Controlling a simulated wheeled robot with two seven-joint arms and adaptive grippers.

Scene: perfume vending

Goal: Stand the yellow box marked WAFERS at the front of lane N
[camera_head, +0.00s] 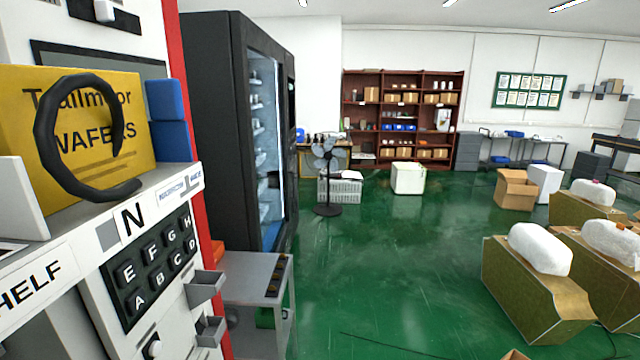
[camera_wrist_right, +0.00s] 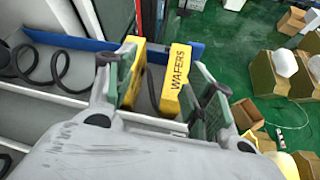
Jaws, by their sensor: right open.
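The yellow box marked WAFERS (camera_head: 135,110) stands upright in the head view, at the left, on the white shelf above the label N (camera_head: 130,217). A black coil (camera_head: 48,140) curls in front of its printed face. In the right wrist view the WAFERS face (camera_wrist_right: 177,85) shows between the fingers of my right gripper (camera_wrist_right: 158,78). More yellow (camera_wrist_right: 131,72) shows near the left finger, with a grey band and dark wire between; I cannot tell if that is a second box. The right gripper is open; contact is unclear. My left gripper is not in view.
A keypad (camera_head: 150,265) is below the label. A red post (camera_head: 188,200) edges the machine. Another coil (camera_wrist_right: 62,62) lies left in the wrist view.

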